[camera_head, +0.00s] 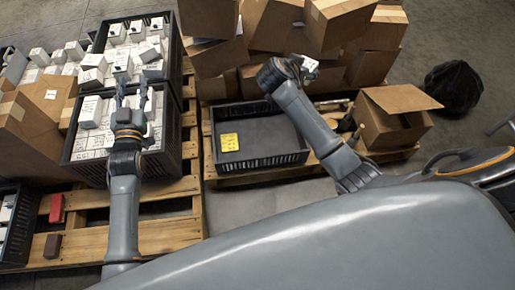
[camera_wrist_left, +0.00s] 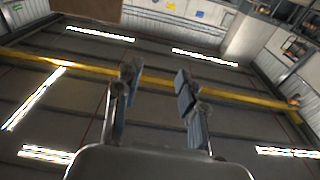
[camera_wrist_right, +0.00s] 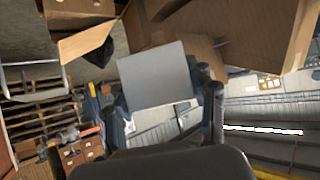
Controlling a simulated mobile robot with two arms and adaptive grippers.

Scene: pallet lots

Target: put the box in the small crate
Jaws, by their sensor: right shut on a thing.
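A small white box (camera_head: 310,65) is in my right gripper (camera_head: 300,66), held up beyond the far right part of a black crate. In the right wrist view the box (camera_wrist_right: 158,75) shows as a plain pale face between the fingers. The low black crate (camera_head: 262,162), with a yellow label inside, appears empty and sits on the right pallet; I take it as the small crate. My left gripper (camera_head: 131,86) is open and empty over a crate of white boxes; the left wrist view shows its fingers (camera_wrist_left: 157,78) apart, facing the ceiling.
Black crates of white boxes (camera_head: 75,158) stand on the left pallet (camera_head: 165,236). Cardboard boxes (camera_head: 215,58) are stacked behind the small crate. An open carton (camera_head: 385,132) stands to its right. A red block (camera_head: 56,208) and brown block (camera_head: 52,246) lie at the left.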

